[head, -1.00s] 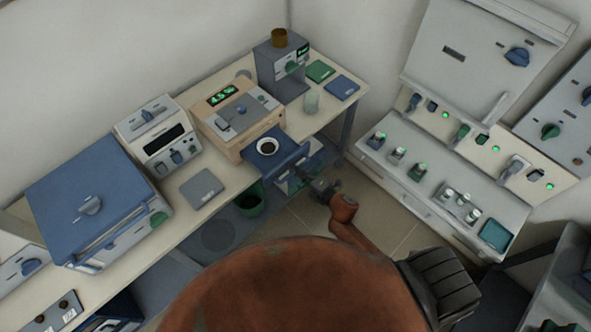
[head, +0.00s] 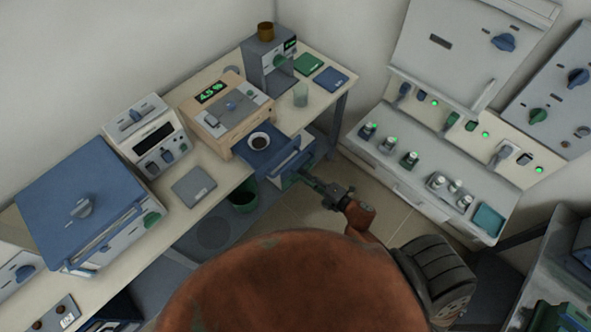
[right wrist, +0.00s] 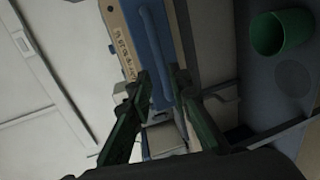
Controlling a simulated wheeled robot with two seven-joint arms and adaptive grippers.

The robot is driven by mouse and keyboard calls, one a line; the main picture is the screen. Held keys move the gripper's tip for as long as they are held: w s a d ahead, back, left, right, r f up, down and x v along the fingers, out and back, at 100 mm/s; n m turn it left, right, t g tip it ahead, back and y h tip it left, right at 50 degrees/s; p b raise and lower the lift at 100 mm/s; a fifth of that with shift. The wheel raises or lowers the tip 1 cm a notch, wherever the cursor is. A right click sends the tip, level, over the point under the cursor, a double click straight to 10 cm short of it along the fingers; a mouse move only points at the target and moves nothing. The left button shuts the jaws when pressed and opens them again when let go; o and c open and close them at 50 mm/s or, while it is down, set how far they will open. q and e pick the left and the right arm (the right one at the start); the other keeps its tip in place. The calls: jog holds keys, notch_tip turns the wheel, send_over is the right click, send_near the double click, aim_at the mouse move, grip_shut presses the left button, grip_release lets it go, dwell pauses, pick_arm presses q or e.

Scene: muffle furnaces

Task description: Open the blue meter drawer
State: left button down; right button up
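The beige meter (head: 226,112) with a lit green display stands on the bench in the head view. The drawer's blue front handle bar (head: 292,160) also shows in the right wrist view (right wrist: 153,45). My right gripper (head: 308,178) is just in front of the drawer front. In the right wrist view its dark green fingers (right wrist: 161,75) are apart, with the bar lined up between them; contact cannot be told. My left gripper is not in view.
A white balance (head: 147,135) and blue-lidded box (head: 82,195) stand left. A green bin (head: 243,196) is below. Open floor lies before the right-hand cabinet (head: 430,170).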

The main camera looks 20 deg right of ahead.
jog(key=shift+v, duration=1.15)
jog(key=shift+f, duration=0.1)
jog(key=s+d+f+m+g+h, duration=0.2)
jog(key=s+d+f+m, duration=0.15)
jog(key=f, duration=0.65)
jog(key=s+d+f+m+g+h+b, duration=0.1)
jog(key=s+d+f+m+h, duration=0.2)
jog(key=f, duration=0.7)
jog(key=s+d+f+m+g+h, duration=0.15)
jog(key=s+d+f+m, duration=0.3)
jog(key=f, duration=0.55)
jog(key=s+a+f+m+g, duration=0.1)
jog(key=s+f+m+g, duration=0.2)
jog(key=s+f, duration=0.3)
jog(key=s+a+f+m+g, duration=0.1)
jog(key=s+f+m+g, duration=0.2)
jog(key=s+f, duration=0.4)
jog(key=s+a+f+m+g+b, duration=0.1)
jog(key=s+f, duration=0.6)
jog(key=s, duration=1.1)
jog(key=a+m+g, duration=0.1)
jog(key=m+g, duration=0.1)
jog(key=m, duration=0.1)
jog(key=shift+s, duration=0.15)
